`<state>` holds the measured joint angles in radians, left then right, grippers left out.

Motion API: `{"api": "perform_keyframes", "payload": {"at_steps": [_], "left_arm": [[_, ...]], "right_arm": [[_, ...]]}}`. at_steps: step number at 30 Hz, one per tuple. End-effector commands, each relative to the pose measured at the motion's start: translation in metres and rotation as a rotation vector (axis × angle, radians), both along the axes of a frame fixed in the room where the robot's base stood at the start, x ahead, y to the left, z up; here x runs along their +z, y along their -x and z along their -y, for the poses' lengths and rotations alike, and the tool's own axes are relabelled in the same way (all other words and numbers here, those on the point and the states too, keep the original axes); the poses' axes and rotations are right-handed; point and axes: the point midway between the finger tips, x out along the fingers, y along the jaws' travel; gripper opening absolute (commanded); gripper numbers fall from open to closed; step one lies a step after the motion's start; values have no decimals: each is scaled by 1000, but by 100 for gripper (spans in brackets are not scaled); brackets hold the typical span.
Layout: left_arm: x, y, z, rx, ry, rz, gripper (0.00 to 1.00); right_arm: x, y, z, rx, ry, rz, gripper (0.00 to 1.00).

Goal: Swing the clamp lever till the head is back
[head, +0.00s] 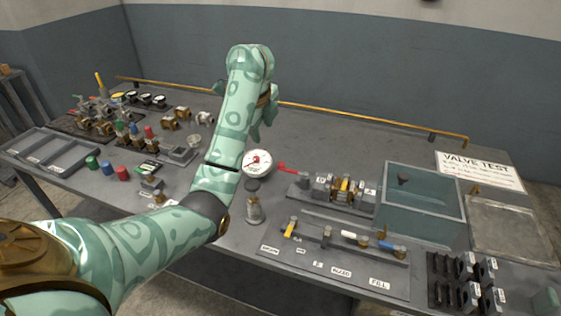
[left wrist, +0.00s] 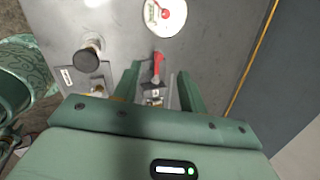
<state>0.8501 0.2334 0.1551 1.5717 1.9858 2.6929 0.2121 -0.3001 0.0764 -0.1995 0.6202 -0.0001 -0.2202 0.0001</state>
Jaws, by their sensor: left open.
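The clamp (head: 330,190) sits on the bench right of centre, with a brass and grey valve piece (head: 345,187) in it. Its red lever (head: 287,169) points left from the clamp's left end. In the left wrist view the red lever (left wrist: 158,65) shows between the two green fingers of my left gripper (left wrist: 158,75), which is open with space on both sides of the lever. In the head view my left arm hides most of that gripper. I cannot tell how far the clamp head is out. My right gripper is not in view.
A labelled valve board (head: 335,268) lies in front. A brass rail (head: 370,120) runs along the back.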

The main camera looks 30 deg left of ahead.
Motion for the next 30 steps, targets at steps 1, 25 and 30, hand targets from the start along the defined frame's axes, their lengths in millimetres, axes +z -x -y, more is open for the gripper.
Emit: {"api": "perform_keyframes", "payload": {"at_steps": [1, 25, 30], "left_arm": [[5, -3, 9, 0, 64, 9, 42], [-135, -54, 18, -1, 140, 9, 42], [-145, -59, 17, -1, 139, 12, 42]], "right_arm": [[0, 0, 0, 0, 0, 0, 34], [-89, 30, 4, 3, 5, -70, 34], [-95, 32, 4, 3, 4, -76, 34]]}}
